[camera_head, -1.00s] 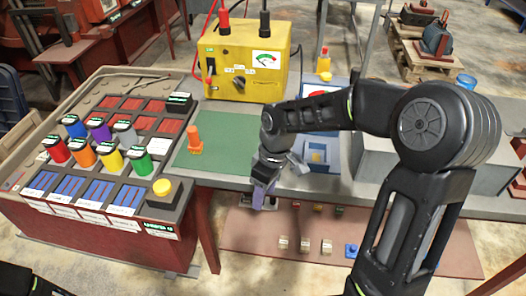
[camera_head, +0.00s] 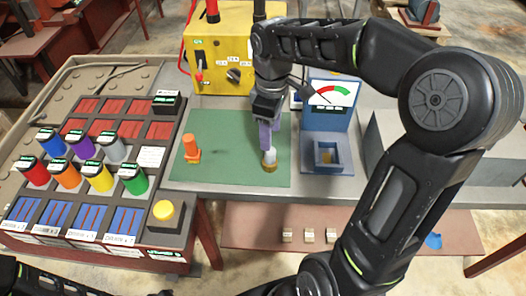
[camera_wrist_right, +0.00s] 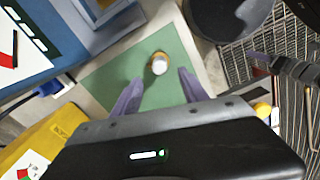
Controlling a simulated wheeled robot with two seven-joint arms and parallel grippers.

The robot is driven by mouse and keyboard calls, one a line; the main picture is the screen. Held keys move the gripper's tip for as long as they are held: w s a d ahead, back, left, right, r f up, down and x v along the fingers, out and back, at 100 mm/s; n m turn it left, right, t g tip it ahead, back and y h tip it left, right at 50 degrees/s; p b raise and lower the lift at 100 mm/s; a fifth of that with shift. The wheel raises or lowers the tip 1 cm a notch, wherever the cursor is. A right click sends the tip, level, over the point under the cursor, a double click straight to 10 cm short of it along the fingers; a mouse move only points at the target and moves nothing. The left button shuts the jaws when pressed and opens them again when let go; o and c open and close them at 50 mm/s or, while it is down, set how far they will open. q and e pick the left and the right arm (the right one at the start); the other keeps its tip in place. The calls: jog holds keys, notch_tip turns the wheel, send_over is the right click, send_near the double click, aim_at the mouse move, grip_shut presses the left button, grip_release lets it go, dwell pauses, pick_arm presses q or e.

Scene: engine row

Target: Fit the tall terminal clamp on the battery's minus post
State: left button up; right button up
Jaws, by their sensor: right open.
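My right gripper (camera_head: 268,132) points down over the right part of the green mat. Its purple fingers are apart, with nothing held between them. A short post-like piece (camera_head: 269,161) with a pale top and brass base stands upright just below the fingertips. In the right wrist view this piece (camera_wrist_right: 159,64) lies between and beyond the open fingers (camera_wrist_right: 158,92). An orange upright piece (camera_head: 191,148) with a wider base stands on the mat to the left. I cannot tell which piece is the tall clamp, nor pick out the battery's minus post. My left gripper is out of view.
A yellow box (camera_head: 212,50) with dial and leads stands behind the green mat (camera_head: 225,172). A blue gauge stand (camera_head: 325,122) with a square pocket is right of the mat. A rack (camera_head: 70,236) with several coloured cylinders is left. The mat's middle is free.

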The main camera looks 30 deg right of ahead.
aim_at(270, 159)
jog(key=shift+s+r, duration=0.1)
jog(key=shift+s, duration=0.2)
jog(key=shift+w+f, duration=0.15)
jog(key=shift+f, duration=1.2)
jog(key=shift+f, duration=0.15)
notch_tip(270, 159, down, 5)
jog(key=shift+w+p, duration=0.15)
jog(key=shift+p, duration=0.4)
jog(key=shift+c, duration=0.4)
grip_shut()
